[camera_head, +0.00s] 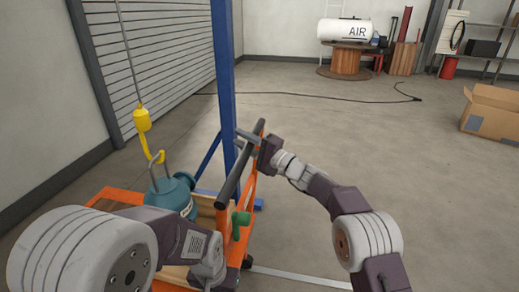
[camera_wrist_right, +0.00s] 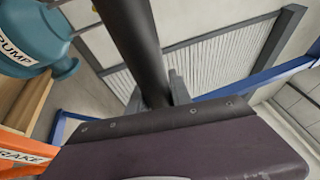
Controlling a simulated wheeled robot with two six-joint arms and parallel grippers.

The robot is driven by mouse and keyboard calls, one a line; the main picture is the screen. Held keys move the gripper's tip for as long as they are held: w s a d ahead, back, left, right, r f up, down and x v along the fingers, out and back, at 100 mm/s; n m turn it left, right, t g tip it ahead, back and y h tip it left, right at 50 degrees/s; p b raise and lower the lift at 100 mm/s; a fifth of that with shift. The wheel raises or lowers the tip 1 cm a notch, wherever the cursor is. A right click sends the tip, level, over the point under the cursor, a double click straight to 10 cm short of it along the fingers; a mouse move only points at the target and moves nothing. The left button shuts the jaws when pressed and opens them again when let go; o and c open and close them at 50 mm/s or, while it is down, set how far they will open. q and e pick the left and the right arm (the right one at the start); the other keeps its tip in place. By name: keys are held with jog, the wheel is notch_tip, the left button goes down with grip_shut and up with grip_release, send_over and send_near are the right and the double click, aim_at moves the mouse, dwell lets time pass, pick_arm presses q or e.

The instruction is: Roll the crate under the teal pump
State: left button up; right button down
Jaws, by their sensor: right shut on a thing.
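The teal pump (camera_head: 171,196) hangs at the left from a yellow hook (camera_head: 157,158), which meets its grey lifting loop. It also shows in the right wrist view (camera_wrist_right: 35,38), marked PUMP. The pale wooden crate (camera_head: 206,210) rides on an orange cart (camera_head: 222,222), beside and below the pump. My left arm covers much of both, so I cannot tell how well they line up. My right gripper (camera_head: 248,139) is shut on the cart's dark push bar (camera_head: 238,172), near its far end. The bar also shows between the fingers in the right wrist view (camera_wrist_right: 140,45). My left gripper is not visible.
A blue hoist post (camera_head: 224,80) stands close behind the cart. A green lever (camera_head: 240,222) sits on its near side. A cardboard box (camera_head: 492,112) stands far right. A black cable (camera_head: 340,100) crosses the floor behind. The floor right of the cart is clear.

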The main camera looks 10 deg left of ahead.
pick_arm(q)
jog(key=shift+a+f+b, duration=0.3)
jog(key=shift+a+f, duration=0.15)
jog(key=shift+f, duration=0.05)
pick_arm(e)
jog(key=a, duration=0.3)
jog(key=shift+a+f, duration=0.15)
jog(key=shift+f, duration=0.1)
jog(key=c, duration=1.2)
grip_release()
jog(key=shift+o, duration=0.2)
jog(key=shift+r, duration=0.15)
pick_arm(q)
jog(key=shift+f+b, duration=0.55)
pick_arm(e)
jog(key=v, duration=0.9)
